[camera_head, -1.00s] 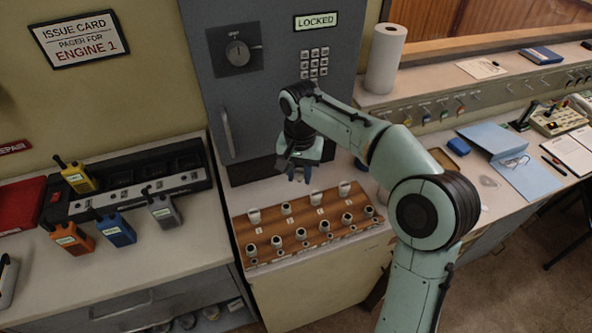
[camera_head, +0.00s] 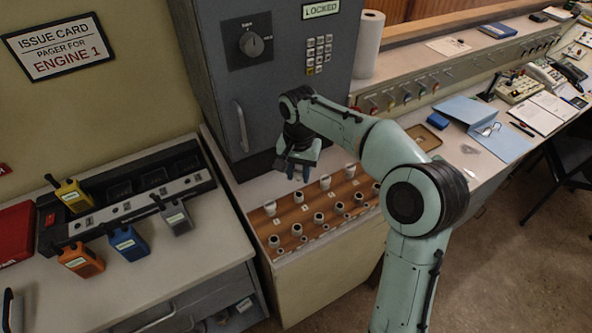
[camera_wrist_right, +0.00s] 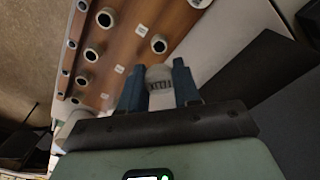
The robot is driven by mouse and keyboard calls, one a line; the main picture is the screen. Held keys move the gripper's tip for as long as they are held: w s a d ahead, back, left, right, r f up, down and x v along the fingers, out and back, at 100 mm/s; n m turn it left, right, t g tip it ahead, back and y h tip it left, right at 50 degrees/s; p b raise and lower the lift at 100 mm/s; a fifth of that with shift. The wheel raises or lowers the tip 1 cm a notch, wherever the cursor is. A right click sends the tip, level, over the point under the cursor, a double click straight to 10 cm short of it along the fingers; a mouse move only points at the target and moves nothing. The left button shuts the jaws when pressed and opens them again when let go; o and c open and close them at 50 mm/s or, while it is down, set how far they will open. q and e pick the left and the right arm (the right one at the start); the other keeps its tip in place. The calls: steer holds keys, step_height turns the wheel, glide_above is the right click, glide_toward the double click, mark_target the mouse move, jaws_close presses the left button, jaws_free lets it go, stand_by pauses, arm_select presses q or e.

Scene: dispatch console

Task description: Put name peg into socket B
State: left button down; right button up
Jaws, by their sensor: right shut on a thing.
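My right gripper (camera_head: 298,172) is above the back edge of a brown wooden board (camera_head: 285,222). In the wrist view the gripper (camera_wrist_right: 159,88) is shut on a pale, rounded peg (camera_wrist_right: 159,76) between its two blue fingers. That peg's name cannot be read. The board also shows in the wrist view (camera_wrist_right: 130,45), apart from the held peg. It carries rows of pale round pieces with dark centres and small white labels. The labels are too small to read, so I cannot tell which place is socket B. My left gripper is not in view.
A grey cabinet (camera_head: 215,95) with a handle stands right behind the board. Yellow, orange, blue and grey pagers (camera_head: 172,213) lie at a charger on the left counter. A paper roll (camera_head: 369,45) stands behind the arm. A shallow tray (camera_head: 424,137) lies to the right.

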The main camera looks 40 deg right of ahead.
steer(key=shift+f, duration=0.15)
